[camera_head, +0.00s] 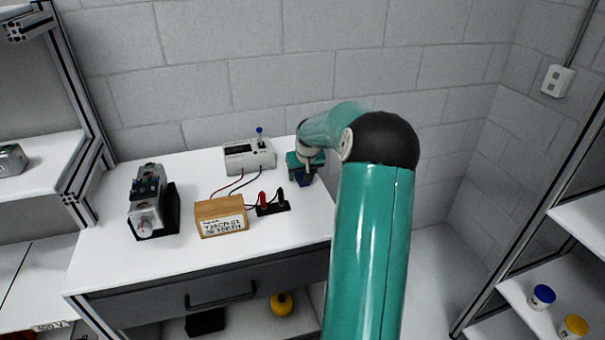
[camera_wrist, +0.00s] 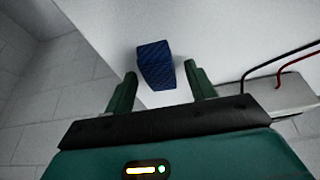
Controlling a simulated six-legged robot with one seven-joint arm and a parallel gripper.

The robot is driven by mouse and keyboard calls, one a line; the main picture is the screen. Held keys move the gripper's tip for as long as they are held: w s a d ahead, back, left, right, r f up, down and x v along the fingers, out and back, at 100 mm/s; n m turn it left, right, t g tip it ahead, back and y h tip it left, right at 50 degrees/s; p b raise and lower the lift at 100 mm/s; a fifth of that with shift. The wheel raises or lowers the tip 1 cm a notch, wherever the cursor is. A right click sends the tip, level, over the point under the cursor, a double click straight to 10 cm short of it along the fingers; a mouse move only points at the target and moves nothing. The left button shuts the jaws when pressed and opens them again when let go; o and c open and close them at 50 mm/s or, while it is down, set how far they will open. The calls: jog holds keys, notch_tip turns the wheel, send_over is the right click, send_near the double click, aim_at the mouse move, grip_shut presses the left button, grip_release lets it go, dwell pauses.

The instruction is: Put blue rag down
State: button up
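The blue rag (camera_wrist: 156,66) is a small, dark blue, folded block with a woven texture. In the wrist view it rests on the white tabletop near an edge. My gripper (camera_wrist: 159,74) is open, with one finger on each side of the rag and a narrow gap showing at both sides. In the head view my gripper (camera_head: 304,164) is low over the back right corner of the table (camera_head: 110,262). A bit of the rag (camera_head: 306,181) shows dark blue just below it.
A white meter (camera_head: 248,158) with red and black leads stands left of my gripper. A wooden block (camera_head: 220,216), a red and black terminal piece (camera_head: 272,205) and a servo-like device (camera_head: 150,205) are on the table. A brick wall is close behind.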

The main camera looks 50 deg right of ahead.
jog(key=v, duration=1.2)
jog(key=a+r+n, duration=0.2)
jog(key=a+r, duration=0.3)
jog(key=a, duration=0.9)
jog(key=s+a+r+n, duration=0.1)
jog(key=s+a+r, duration=0.1)
jog(key=a, duration=0.4)
jog(key=s+a+r, duration=0.1)
jog(key=s+a, duration=0.2)
jog(key=a, duration=0.4)
jog(key=s+a+f+n+t+y, duration=0.1)
jog(key=s+a+f+n+y, duration=0.1)
jog(key=s+a, duration=1.3)
jog(key=shift+s+a+n+t, duration=0.3)
jog(key=shift+a+n+t, duration=0.1)
jog(key=shift+o, duration=0.5)
